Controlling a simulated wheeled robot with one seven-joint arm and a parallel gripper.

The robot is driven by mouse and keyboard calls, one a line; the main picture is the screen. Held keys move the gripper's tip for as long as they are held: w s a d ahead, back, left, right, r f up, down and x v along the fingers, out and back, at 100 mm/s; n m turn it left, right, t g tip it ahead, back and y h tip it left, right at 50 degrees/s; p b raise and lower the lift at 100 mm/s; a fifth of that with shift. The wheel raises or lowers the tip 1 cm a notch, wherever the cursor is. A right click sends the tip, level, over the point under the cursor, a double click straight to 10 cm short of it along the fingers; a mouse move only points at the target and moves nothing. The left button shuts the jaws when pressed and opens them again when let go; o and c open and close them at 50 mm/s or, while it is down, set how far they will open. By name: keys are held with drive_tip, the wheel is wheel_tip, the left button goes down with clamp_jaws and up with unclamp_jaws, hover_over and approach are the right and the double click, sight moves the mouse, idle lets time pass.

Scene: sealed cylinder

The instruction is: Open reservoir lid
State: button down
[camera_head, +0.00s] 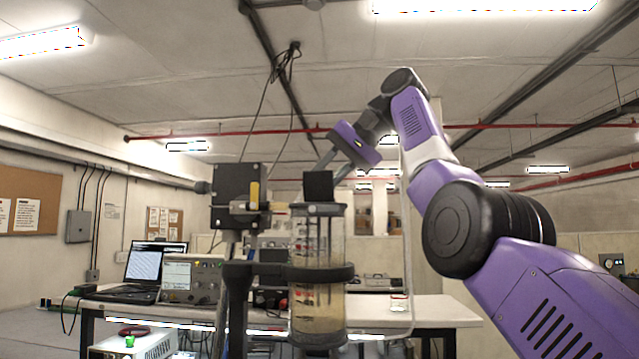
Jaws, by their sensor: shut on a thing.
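The reservoir (304,262) is a clear upright cylinder with a tan liquid in its lower part, held by a dark ring clamp in the middle of the view. A black flat piece, seemingly its lid or lid handle (318,187), stands upright above the grey top rim (319,209). My gripper (331,169) reaches down from the upper right, its grey fingers at the top and right edge of this black piece. It is shut on the piece, but the fingertips are partly hidden behind it.
A black box with a yellow handle (254,194) is mounted just left of the reservoir. Behind stands a white bench (440,311) with a laptop (156,268) and an instrument (192,277).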

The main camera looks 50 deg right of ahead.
drive_tip(key=shift+r, duration=0.1)
drive_tip(key=c, duration=1.2)
unclamp_jaws()
drive_tip(key=shift+d, duration=0.1)
drive_tip(key=shift+c, duration=0.2)
drive_tip(key=shift+s+a+t, duration=0.1)
drive_tip(key=shift+a+t, duration=0.1)
drive_tip(key=shift+t, duration=0.1)
